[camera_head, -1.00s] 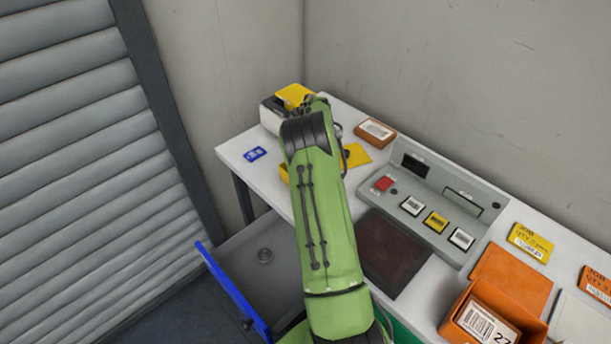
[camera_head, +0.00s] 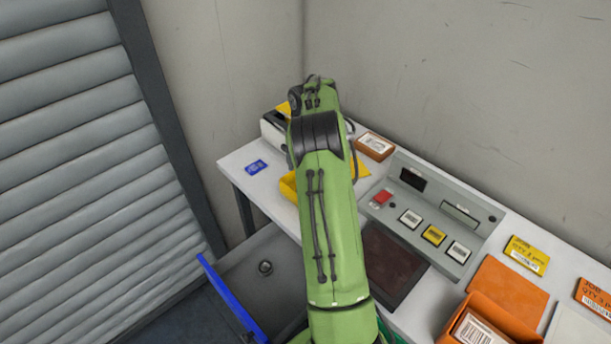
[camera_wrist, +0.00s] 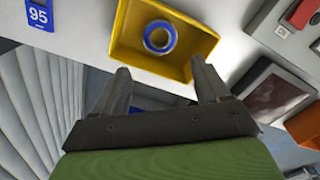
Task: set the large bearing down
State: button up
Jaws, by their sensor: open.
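A blue ring with a pale band and an open centre, likely the large bearing (camera_wrist: 160,37), lies flat inside a yellow bin (camera_wrist: 197,32) in the wrist view. My gripper (camera_wrist: 162,78) is open and empty, its two fingers spread near the bin's near edge. The bearing is beyond the fingertips and apart from them. In the head view my arm hides the gripper, the bearing and most of the yellow bin (camera_head: 288,186).
A blue card marked 95 (camera_wrist: 39,14) lies left of the bin. A grey button console (camera_head: 430,218) and a dark pad (camera_head: 393,262) are to the right. An open drawer (camera_head: 285,285) below the table holds a small grey ring (camera_head: 265,267).

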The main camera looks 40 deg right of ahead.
jog(key=s+a+r+m+t, duration=0.25)
jog(key=a+r+m, duration=0.35)
jog(key=a+r, duration=0.35)
jog(key=s+a+r+m+t, duration=0.1)
jog(key=s+a+r+m, duration=0.4)
jog(key=a+r, duration=0.45)
jog(key=s+a+f+m+t, duration=0.1)
jog(key=s+a+m, duration=0.4)
jog(key=s+m, duration=0.2)
jog(key=s+a+f+m+t, duration=0.1)
jog(key=s+a+m, duration=0.4)
jog(key=s, duration=0.6)
jog(key=shift+a+f+m, duration=0.25)
jog(key=shift+a+m, duration=0.15)
jog(key=shift+m, duration=0.6)
jog(key=shift+s+r, duration=0.1)
